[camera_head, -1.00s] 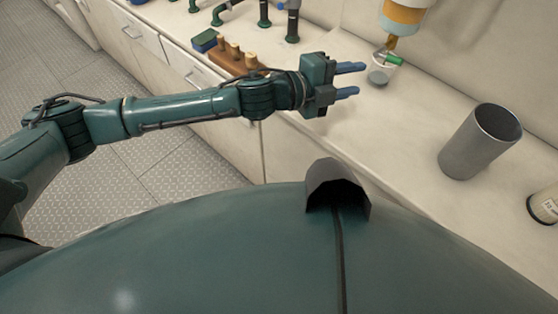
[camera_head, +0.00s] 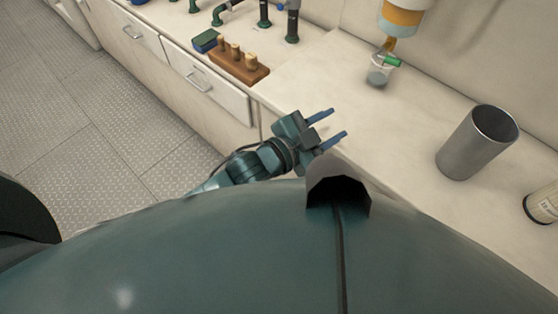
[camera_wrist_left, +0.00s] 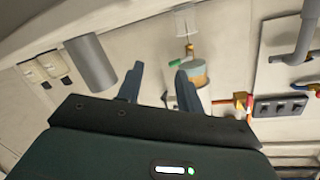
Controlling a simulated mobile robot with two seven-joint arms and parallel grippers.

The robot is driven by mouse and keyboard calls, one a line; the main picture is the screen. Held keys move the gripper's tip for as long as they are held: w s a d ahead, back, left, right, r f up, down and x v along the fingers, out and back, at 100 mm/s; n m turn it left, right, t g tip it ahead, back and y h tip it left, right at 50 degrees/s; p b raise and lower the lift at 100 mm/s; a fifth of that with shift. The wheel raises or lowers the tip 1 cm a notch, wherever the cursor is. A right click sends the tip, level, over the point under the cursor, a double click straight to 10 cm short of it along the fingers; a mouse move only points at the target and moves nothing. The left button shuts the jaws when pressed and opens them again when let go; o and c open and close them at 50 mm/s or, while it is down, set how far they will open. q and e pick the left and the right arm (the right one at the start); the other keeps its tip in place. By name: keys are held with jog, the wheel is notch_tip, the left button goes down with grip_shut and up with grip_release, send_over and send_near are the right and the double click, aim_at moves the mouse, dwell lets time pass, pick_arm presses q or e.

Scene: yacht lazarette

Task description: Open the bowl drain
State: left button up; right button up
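In the left wrist view the amber bowl (camera_wrist_left: 200,69), green lever (camera_wrist_left: 174,63) and cup (camera_wrist_left: 186,20) appear upside down beyond the fingers. My left gripper (camera_head: 338,123) is open and empty over the counter's front part, apart from the drain and nearer to me. My right gripper is not in view.
A wooden block with pegs (camera_head: 238,64) and a blue-green box (camera_head: 206,41) lie left. The counter between gripper and cup is clear.

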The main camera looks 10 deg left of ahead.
pick_arm(q)
jog(key=s+a+f+n+y, duration=0.4)
jog(key=a+f+n, duration=0.3)
jog(key=a, duration=0.2)
jog(key=shift+s+f+y, duration=0.35)
jog(key=shift+s+y, duration=0.05)
jog(key=shift+s, duration=0.35)
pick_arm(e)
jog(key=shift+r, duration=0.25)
